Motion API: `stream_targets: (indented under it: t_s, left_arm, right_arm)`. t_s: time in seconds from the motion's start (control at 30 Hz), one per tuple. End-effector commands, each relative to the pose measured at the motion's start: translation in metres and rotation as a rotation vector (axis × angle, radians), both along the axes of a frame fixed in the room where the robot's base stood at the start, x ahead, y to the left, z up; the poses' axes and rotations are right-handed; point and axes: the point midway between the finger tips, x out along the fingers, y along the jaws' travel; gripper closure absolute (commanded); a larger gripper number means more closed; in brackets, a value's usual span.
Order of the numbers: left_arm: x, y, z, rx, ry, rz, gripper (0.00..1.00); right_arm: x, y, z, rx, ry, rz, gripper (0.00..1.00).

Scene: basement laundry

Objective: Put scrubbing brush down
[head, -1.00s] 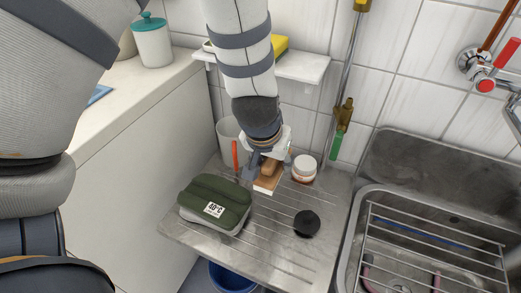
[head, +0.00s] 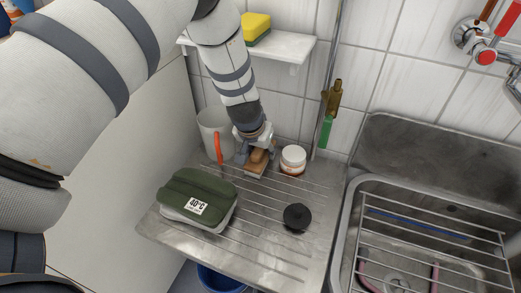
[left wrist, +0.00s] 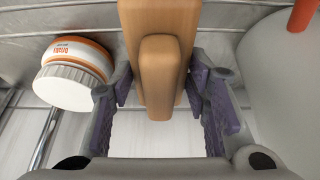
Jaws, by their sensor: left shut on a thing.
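The scrubbing brush (head: 258,161) has a brown wooden body with a raised grip and a pale underside. It is at the back of the steel drainboard (head: 262,222), between a white jar and a grey container. My left gripper (head: 256,156) reaches down on it from above and is shut on its wooden grip. In the left wrist view the brush (left wrist: 157,50) sits between the two purple-padded fingers (left wrist: 165,100). The brush is at or very near the drainboard surface; I cannot tell if it touches. My right gripper is not in view.
The white jar (head: 292,159) stands close right of the brush, and the grey container (head: 214,130) with an orange-red handle stands left. The sink (head: 350,240) is at right. A shelf (head: 290,46) holds a yellow sponge (head: 256,25).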

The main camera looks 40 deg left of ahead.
Motion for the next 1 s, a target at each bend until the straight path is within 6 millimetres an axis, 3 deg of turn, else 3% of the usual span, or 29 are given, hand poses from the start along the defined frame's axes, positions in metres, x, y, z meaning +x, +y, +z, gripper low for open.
stream_targets:
  t_s: [0.1,0.13,0.2,0.57,0.8,1.0]
  left_arm:
    - [0.0,0.0,-0.004,0.0,0.001,-0.001,0.83]
    - [0.0,0.0,-0.003,0.0,0.0,-0.001,0.5]
    - [0.0,0.0,-0.003,0.0,0.0,-0.001,0.37]
    - [-0.001,-0.001,0.006,0.0,-0.002,0.0,0.37]
    - [-0.022,-0.006,0.069,0.001,-0.011,-0.002,0.37]
    - [-0.039,-0.01,0.105,0.001,-0.007,-0.001,0.37]
  right_arm:
    - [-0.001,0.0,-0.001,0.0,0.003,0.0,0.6]
    - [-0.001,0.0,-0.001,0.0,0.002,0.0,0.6]
    - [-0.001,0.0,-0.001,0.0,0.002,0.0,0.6]
    - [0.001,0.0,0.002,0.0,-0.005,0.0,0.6]
    - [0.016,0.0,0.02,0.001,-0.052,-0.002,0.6]
    - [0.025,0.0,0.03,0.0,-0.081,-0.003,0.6]
